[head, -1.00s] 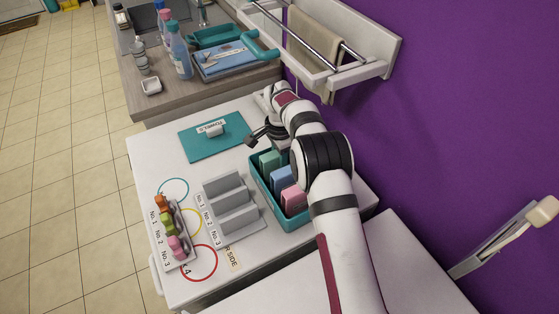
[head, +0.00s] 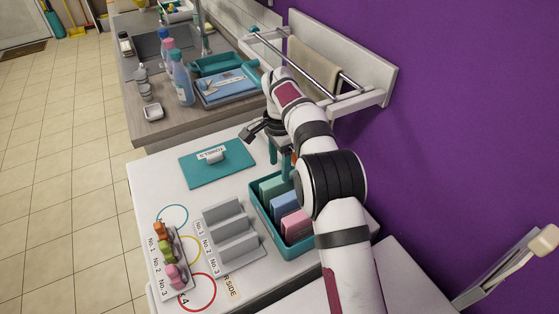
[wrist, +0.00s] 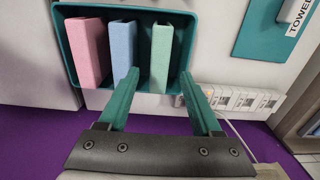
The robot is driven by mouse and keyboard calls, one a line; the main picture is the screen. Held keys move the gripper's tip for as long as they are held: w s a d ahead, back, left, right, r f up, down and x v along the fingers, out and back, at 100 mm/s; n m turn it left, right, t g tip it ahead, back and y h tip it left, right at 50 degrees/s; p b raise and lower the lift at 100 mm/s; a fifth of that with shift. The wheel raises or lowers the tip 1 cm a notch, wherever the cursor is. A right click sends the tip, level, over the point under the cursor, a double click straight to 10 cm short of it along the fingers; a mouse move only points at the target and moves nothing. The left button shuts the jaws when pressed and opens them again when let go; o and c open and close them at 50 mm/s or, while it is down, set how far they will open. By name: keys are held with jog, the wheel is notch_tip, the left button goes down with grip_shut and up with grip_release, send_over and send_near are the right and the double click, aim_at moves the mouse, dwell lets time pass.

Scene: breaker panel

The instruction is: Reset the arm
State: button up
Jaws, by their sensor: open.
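My gripper (head: 280,162) hangs over the far end of the teal bin. In the wrist view its two teal fingers (wrist: 159,76) are spread apart with nothing held between them. The fingertips show in front of the bin (wrist: 68,60), near the green folded cloth (wrist: 162,55). Blue (wrist: 123,42) and pink (wrist: 88,50) cloths stand beside it in the bin. The exact height of the fingertips above the bin is hard to tell.
A teal lid (head: 200,172) marked TOWELS lies left of the bin. A grey slotted rack (head: 230,235) and small coloured figures (head: 166,253) stand nearer. A rail shelf (head: 345,75) sticks out from the purple wall. A row of white labelled units (wrist: 240,98) is behind the bin.

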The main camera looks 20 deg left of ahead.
notch_tip(320, 180, up, 2)
jog(key=shift+r, duration=0.1)
dwell(0.4)
jog(key=s+d, duration=0.1)
jog(key=s+d+r+n, duration=0.1)
jog(key=s, duration=0.1)
jog(key=s+d+n+g, duration=0.1)
jog(key=s, duration=0.1)
jog(key=shift+d+r+h, duration=0.25)
jog(key=shift+r+h, duration=0.05)
jog(key=shift+r, duration=0.1)
jog(key=s+d+r+n, duration=0.1)
jog(key=s+d+r, duration=0.65)
jog(key=d, duration=0.25)
jog(key=s+d+f+y, duration=0.1)
jog(key=s+d, duration=0.3)
jog(key=s, duration=0.6)
jog(key=s+d+f+y, duration=0.1)
jog(key=s+d, duration=0.3)
jog(key=s, duration=0.7)
jog(key=shift+s+d+f+t, duration=0.15)
jog(key=shift+s+d+t, duration=0.1)
jog(key=shift+t, duration=0.15)
